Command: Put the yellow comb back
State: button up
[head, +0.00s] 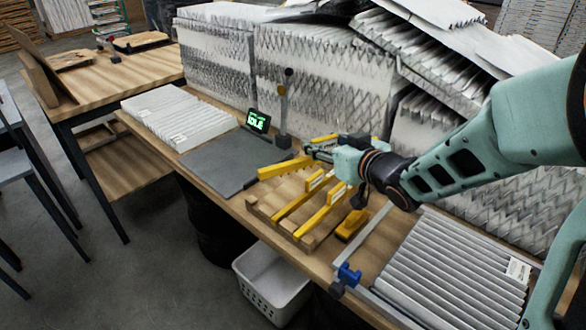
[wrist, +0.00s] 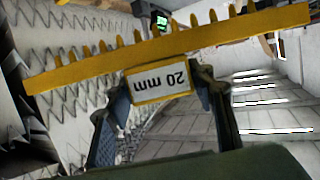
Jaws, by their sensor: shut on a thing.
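My gripper (head: 318,151) is shut on a yellow comb (head: 284,168) and holds it above the left rear part of a wooden rack (head: 262,207). In the wrist view the comb (wrist: 90,70) spans the picture as a long toothed bar, tilted up to the right. Its white tag (wrist: 158,82), reading 20 mm, sits between my two fingertips. I cannot tell whether the held comb touches the rack.
A yellow-black tool (head: 352,225) lies right of the rack. A pleated filter (head: 450,265) lies in a frame with a blue clamp (head: 347,275). A grey mat (head: 220,160), small display (head: 258,121) and post (head: 283,110) are left and behind. Stacked filters (head: 320,75) line the back.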

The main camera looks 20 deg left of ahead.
jog(key=w+a+f+p, duration=0.2)
jog(key=w+a+f, duration=0.4)
jog(key=a+f, duration=0.3)
notch_tip(320, 180, down, 3)
jog(key=shift+w+a, duration=0.35)
jog(key=shift+w, duration=0.05)
jog(key=shift+f+b, duration=0.45)
jog(key=shift+b, duration=0.15)
jog(key=o, duration=1.5)
jog(key=shift+c, duration=0.2)
